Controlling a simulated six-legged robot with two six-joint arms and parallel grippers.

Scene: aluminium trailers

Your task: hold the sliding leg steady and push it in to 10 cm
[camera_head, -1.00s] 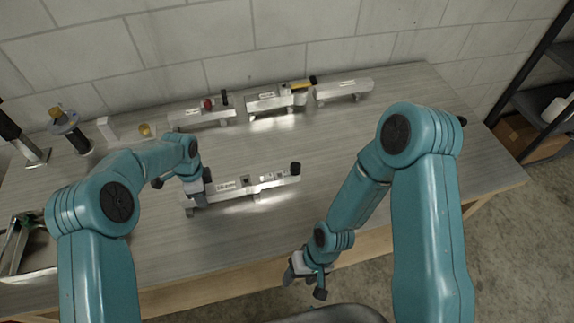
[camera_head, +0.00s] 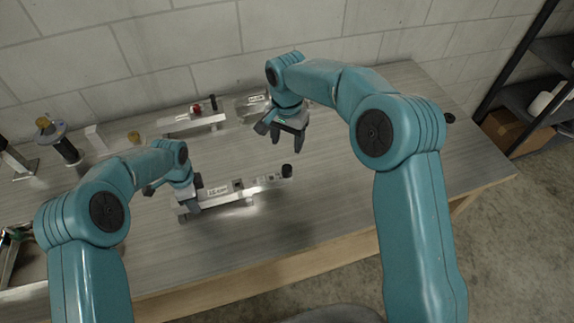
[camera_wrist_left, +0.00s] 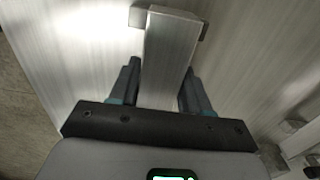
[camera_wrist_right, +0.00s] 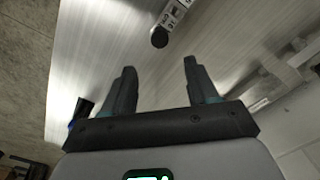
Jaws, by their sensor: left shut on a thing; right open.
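The sliding leg assembly is a long pale aluminium bar (camera_head: 222,190) lying on supports on the table, with a black round knob (camera_head: 287,171) on its right end. My left gripper (camera_head: 187,203) is shut on the bar near its left end, and the left wrist view shows the bar (camera_wrist_left: 172,50) between the fingers. My right gripper (camera_head: 287,139) is open and empty, above the table behind the knob. In the right wrist view the knob (camera_wrist_right: 159,38) and the scaled end of the leg (camera_wrist_right: 174,14) lie beyond the open fingers, apart from them.
Another trailer bar with a red knob (camera_head: 196,110) stands at the back, with a further one (camera_head: 250,106) partly hidden by my right arm. A spool-like stand (camera_head: 62,145) is at the left. Table space right of the knob is clear.

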